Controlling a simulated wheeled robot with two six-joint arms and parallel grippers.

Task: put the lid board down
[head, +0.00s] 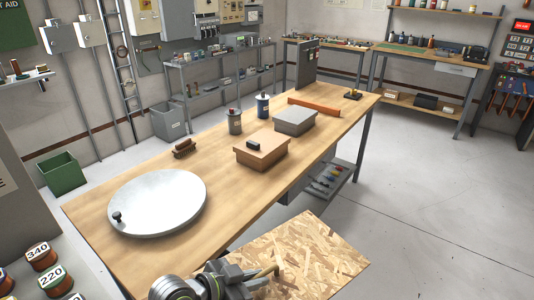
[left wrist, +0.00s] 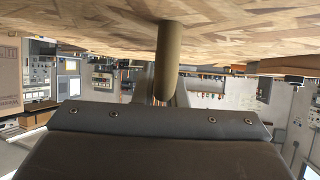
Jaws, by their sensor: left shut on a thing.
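The lid board (head: 318,248) is a speckled pressed-wood panel at the bottom middle of the head view, just off the workbench's near edge. My left gripper (head: 262,274) comes in from the bottom and is shut on the board's wooden peg handle (head: 270,271). In the left wrist view the board (left wrist: 90,18) spans the top and its round handle (left wrist: 168,62) stands between the fingers (left wrist: 166,95). I see no support under the board; its underside is hidden. My right gripper is not in view.
The wooden workbench (head: 225,220) carries a round grey metal disc (head: 160,203) with a small black knob, a brown box (head: 262,150), a grey box (head: 295,121) and two canisters. Bare bench lies between disc and brown box. Labelled spools (head: 42,256) stand at lower left. Open floor (head: 430,210) lies right.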

